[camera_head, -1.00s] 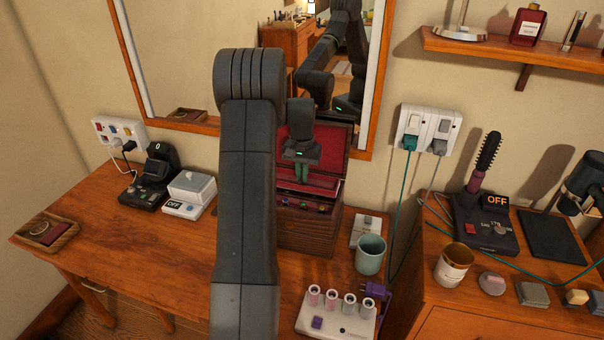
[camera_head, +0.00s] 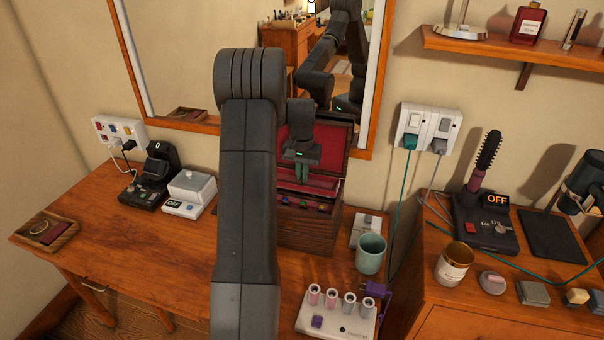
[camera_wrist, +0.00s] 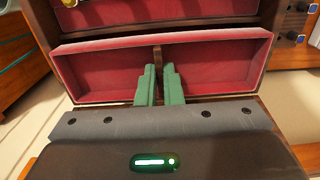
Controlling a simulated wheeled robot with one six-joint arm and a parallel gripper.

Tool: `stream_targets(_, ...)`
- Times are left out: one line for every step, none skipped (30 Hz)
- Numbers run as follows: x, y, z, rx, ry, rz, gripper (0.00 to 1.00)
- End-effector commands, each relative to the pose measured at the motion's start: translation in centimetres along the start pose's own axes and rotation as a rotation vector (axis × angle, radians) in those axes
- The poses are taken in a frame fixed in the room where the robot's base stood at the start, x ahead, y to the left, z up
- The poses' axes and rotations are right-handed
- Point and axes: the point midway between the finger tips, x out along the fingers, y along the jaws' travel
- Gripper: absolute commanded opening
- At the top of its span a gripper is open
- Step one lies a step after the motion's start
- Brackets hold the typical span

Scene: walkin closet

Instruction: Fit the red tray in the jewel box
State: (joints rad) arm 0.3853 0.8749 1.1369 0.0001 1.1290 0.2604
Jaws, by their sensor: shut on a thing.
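The jewel box (camera_head: 308,232) is a dark wooden chest with its red-lined lid (camera_head: 334,150) open, near the back of the desk below the mirror. My gripper (camera_head: 302,175) points down over its opening. In the wrist view, the red tray (camera_wrist: 98,78) has red velvet compartments on both sides of a thin wooden divider (camera_wrist: 157,58). The green fingers (camera_wrist: 159,88) are shut on this divider. The tray lies at the box's opening; I cannot tell whether it is seated or held above. My arm and gripper hide part of the box.
A green mug (camera_head: 370,254) and a white switch box (camera_head: 365,230) stand just right of the box. A white holder with several rollers (camera_head: 338,318) is in front. A white-topped device (camera_head: 190,192) stands to the left. The mirror (camera_head: 200,60) is close behind.

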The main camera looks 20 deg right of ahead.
Motion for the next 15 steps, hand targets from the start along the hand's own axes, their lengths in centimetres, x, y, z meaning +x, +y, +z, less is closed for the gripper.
stream_targets(0.12,0.00,0.00,0.000,0.000,0.000,0.00)
stream_targets(0.17,0.00,0.00,0.000,0.000,0.000,0.00)
stream_targets(0.23,0.00,0.00,0.000,0.000,0.000,0.00)
stream_targets(0.27,0.00,0.00,0.000,0.000,0.000,0.00)
stream_targets(0.32,0.00,0.00,0.000,0.000,0.000,0.00)
stream_targets(0.38,0.00,0.00,0.000,0.000,0.000,0.00)
stream_targets(0.43,0.00,0.00,0.000,0.000,0.000,0.00)
stream_targets(0.47,0.00,0.00,0.000,0.000,0.000,0.00)
stream_targets(0.53,0.00,0.00,0.000,0.000,0.000,0.00)
stream_targets(0.58,0.00,0.00,0.000,0.000,0.000,0.00)
stream_targets(0.62,0.00,0.00,0.000,0.000,0.000,0.00)
stream_targets(0.68,0.00,0.00,0.000,0.000,0.000,0.00)
stream_targets(0.73,0.00,0.00,0.000,0.000,0.000,0.00)
stream_targets(0.77,0.00,0.00,0.000,0.000,0.000,0.00)
stream_targets(0.83,0.00,0.00,0.000,0.000,0.000,0.00)
